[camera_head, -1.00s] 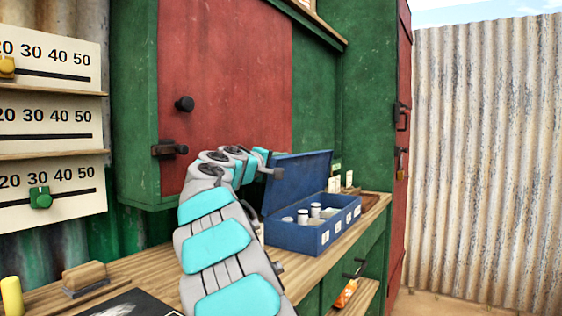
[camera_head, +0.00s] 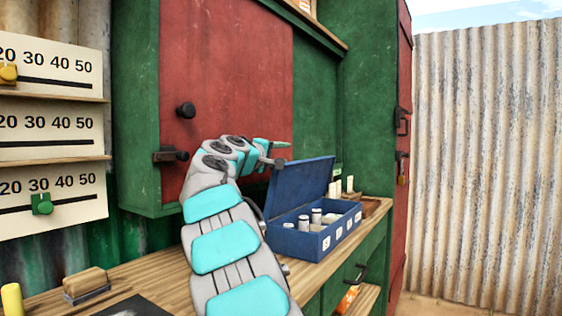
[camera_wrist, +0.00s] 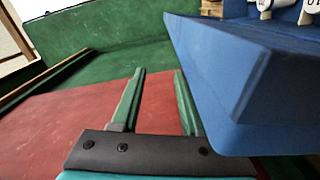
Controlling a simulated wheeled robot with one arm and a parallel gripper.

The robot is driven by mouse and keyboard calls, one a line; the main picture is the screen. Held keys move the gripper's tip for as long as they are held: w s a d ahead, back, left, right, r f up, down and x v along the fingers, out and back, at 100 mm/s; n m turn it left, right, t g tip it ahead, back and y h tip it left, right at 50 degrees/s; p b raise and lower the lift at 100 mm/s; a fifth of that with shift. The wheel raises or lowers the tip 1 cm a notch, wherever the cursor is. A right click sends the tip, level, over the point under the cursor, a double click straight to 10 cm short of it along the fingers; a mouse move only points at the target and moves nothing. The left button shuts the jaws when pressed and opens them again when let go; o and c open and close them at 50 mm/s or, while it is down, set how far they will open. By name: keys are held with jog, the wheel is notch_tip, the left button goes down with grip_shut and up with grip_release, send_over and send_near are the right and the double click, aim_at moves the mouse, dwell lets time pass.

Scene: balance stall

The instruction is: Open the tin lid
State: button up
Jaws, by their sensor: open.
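The blue tin (camera_head: 300,245) stands on the wooden counter. Its lid (camera_head: 303,184) is raised, standing up and leaning back at the hinge side. White-capped vials (camera_head: 316,215) and other small items show inside. My gripper (camera_head: 284,153) is open and empty, level with the lid's upper left edge; I cannot tell whether it touches. In the wrist view the two fingers (camera_wrist: 159,75) are apart with nothing between them. The blue lid (camera_wrist: 235,75) fills the right side there, beside the right finger, with vials partly showing at the top edge.
A red and green cabinet (camera_head: 225,70) with dark knobs hangs close behind my gripper. A wooden-backed brush (camera_head: 86,281) and a yellow object (camera_head: 11,298) lie on the counter at left. Slider boards (camera_head: 50,135) stand at far left. A drawer (camera_head: 350,280) is below the tin.

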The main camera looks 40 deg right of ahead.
jog(key=s+a+b, duration=0.1)
jog(key=s+a, duration=0.2)
jog(key=s, duration=0.4)
jog(key=s+a+r+b, duration=0.1)
jog(key=s+a, duration=0.3)
jog(key=s, duration=0.3)
jog(key=shift+a+r, duration=0.15)
jog(key=shift+a, duration=0.1)
